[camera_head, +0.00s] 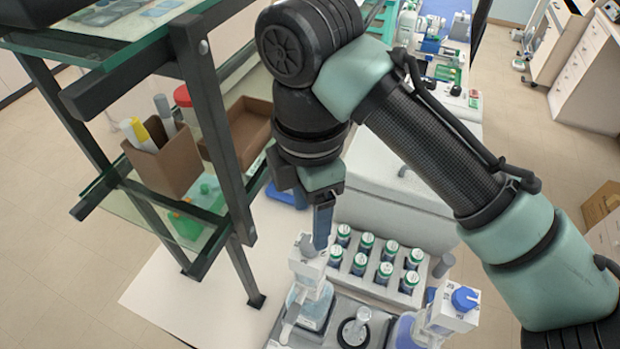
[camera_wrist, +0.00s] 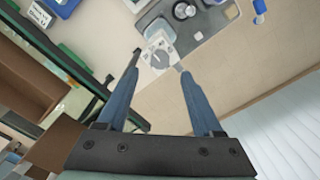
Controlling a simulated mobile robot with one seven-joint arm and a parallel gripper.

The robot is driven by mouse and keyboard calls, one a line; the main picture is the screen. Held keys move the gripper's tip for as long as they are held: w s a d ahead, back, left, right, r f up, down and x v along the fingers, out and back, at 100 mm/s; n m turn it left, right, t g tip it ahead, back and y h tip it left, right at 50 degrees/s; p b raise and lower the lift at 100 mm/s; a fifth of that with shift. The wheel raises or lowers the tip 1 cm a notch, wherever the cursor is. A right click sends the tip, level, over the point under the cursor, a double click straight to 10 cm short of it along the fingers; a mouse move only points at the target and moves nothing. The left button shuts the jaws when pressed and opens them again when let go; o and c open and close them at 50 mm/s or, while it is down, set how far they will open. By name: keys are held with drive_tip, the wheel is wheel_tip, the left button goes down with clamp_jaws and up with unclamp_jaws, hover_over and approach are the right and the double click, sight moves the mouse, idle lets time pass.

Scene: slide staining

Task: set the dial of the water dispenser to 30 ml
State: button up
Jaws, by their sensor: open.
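A white bottle-top dispenser head (camera_head: 306,268) with a grey dial (camera_head: 307,245) sits on a clear bottle of pale liquid (camera_head: 313,306); I take this as the water dispenser. Its grey dial shows in the wrist view (camera_wrist: 158,58) with a dark pointer mark; the scale is too small to read. My gripper (camera_head: 322,246) points down over this dispenser head. In the wrist view my gripper (camera_wrist: 159,62) is open, with its blue fingertips on either side of the dial and nothing held. I cannot tell whether the fingers touch it.
A second dispenser with a blue dial (camera_head: 464,299) stands to the right. A grey rack (camera_head: 370,287) of several green-labelled vials is behind, and a small clear cylinder (camera_head: 360,320) stands between the dispensers. A dark-framed glass shelf (camera_head: 215,125) rises close on the left.

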sight(309, 243)
wheel_tip(309, 243, up, 7)
drive_tip(key=shift+b, duration=0.4)
drive_tip(key=shift+f, duration=0.1)
idle(0.3)
